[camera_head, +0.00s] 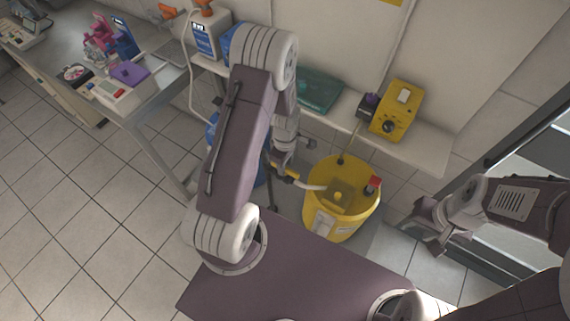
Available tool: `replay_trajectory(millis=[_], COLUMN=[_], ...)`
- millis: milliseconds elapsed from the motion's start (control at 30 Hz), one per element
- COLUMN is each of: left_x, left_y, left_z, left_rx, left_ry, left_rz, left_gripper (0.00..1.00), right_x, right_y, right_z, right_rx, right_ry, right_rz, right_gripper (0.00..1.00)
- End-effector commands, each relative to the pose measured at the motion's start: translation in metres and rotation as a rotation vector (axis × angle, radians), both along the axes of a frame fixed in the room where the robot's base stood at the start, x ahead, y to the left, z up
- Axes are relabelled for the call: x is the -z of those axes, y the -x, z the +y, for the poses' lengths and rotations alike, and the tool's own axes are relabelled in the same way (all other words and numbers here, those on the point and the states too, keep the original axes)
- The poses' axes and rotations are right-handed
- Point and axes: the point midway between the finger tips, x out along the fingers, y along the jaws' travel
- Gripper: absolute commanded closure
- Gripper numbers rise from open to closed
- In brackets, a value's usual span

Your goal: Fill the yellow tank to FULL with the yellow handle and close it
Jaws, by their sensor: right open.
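The yellow handle (287,178) sits left of the tank, with a pale spout (312,187) reaching over the rim. My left gripper (288,152) is just above and beside the handle, partly hidden by my arm; I cannot tell whether it touches it. My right gripper (432,237) is open and empty, right of the tank.
A yellow box (396,111) with a black knob is on the wall ledge (425,150) behind the tank. A teal item (319,92) lies on the ledge. A blue container (213,132) is partly hidden by my arm. A bench (165,75) with tools stands left. The left floor is clear.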

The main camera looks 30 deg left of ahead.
Motion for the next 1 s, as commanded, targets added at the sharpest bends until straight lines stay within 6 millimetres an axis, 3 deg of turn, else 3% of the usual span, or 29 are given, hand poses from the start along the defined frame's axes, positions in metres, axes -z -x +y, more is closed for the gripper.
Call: replay_trajectory(millis=[433, 1000], left_x=[-0.08, -0.088], left_y=[-0.001, 0.0], left_z=[-0.001, -0.001], left_rx=[0.0, 0.0], left_ry=[-0.001, -0.001], left_rz=[-0.004, 0.0], left_gripper=[0.66, 0.66], right_x=[0.005, 0.005], right_y=[0.0, 0.0], right_z=[0.0, 0.0], right_rx=[0.0, 0.0], right_ry=[0.0, 0.0], right_rz=[0.0, 0.0], right_gripper=[0.57, 0.57])
